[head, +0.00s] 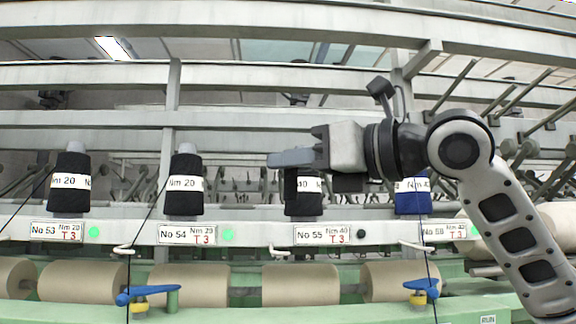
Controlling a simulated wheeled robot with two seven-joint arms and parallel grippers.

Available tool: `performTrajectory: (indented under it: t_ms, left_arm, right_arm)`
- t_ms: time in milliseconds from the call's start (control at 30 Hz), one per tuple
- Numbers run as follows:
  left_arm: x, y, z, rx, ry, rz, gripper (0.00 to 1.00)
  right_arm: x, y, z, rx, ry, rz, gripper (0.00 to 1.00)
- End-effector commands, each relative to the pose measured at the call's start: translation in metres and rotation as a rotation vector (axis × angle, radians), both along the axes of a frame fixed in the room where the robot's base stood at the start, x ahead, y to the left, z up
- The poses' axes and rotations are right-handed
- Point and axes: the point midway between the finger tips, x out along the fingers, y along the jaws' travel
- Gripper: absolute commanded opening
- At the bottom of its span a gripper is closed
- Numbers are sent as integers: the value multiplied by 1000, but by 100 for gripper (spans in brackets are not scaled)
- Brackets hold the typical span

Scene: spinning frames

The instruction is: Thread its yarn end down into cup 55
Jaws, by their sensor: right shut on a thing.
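The black yarn cone at No 55 (303,197) stands upright on the rail, with a white band partly hidden by my gripper. Its plate (322,235) reads No 55, Nm 40, T 3, with a dark dot at the right. My right gripper (272,160) reaches in from the right in front of the cone's top, fingers pointing left. It is shut on the yarn end, too thin to make out here. No cup opening can be made out at 55; a white hooked guide (277,252) sits below the plate. My left gripper is not in view.
Beige rollers (300,285) and blue-levered brackets (150,291) lie below. Metal beams cross above.

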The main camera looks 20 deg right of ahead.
Motion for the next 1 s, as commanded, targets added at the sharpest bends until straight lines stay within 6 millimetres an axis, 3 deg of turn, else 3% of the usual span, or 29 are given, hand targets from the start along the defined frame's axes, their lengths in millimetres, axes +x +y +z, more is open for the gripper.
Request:
performTrajectory:
  t_ms: [167,1000]
  left_arm:
    - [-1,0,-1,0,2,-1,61]
    - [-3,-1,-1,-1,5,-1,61]
  right_arm:
    - [-3,1,-9,-1,3,1,0]
    - [-14,20,-107,0,4,2,0]
